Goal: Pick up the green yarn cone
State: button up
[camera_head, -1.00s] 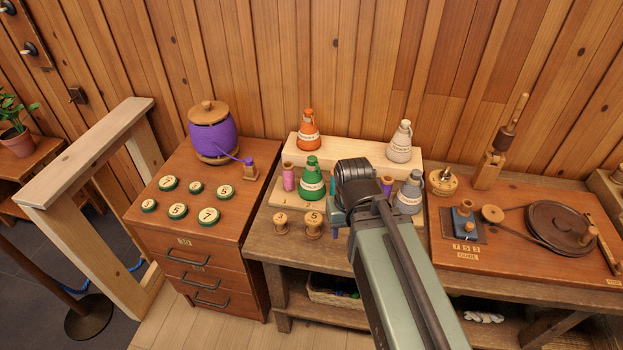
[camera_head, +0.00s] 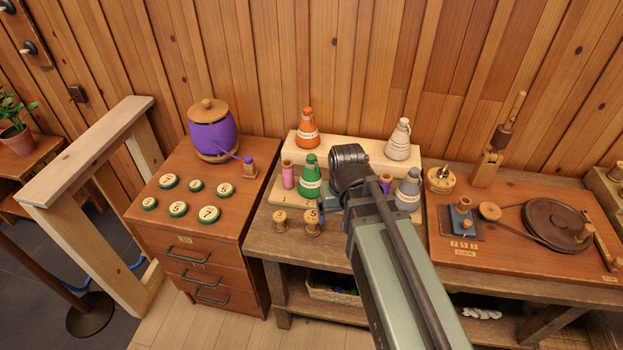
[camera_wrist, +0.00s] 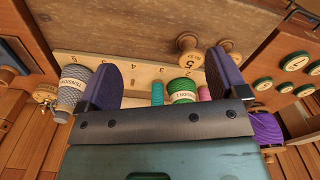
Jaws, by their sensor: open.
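The green yarn cone (camera_head: 309,178) stands upright on the lower step of the pale stand, left of my arm in the head view. In the wrist view the green cone (camera_wrist: 183,91) appears beyond my gripper's base, between the two fingers and nearer the right one. My gripper (camera_wrist: 162,72) is open, with two dark blue finger pads apart and nothing held. In the head view my arm hides most of the gripper, which is close to the right of the cone. The cone's lower part is hidden by the gripper base in the wrist view.
A pink spool (camera_head: 288,175) stands close left of the cone. A teal spool (camera_wrist: 158,93) shows beside it. An orange cone (camera_head: 307,130) and a white cone (camera_head: 398,141) stand on the upper step. A grey cone (camera_head: 408,190) is right. Wooden spools (camera_head: 280,221) stand in front.

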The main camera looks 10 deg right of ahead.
aim_at(311, 164)
jog(key=w+a+r+n+t, duration=0.1)
jog(key=w+t, duration=0.1)
jog(key=w, duration=0.9)
jog(key=w+a+r+n+t, duration=0.1)
jog(key=w+r+t, duration=0.1)
jog(key=w, duration=1)
jog(key=shift+y, duration=0.3)
jog(key=b+x, duration=0.9)
jog(key=x, duration=0.2)
jog(key=shift+f+b, duration=0.1)
jog(key=shift+b, duration=0.2)
jog(key=shift+s, duration=0.1)
jog(key=c, duration=1.6)
jog(key=shift+r+p, duration=0.3)
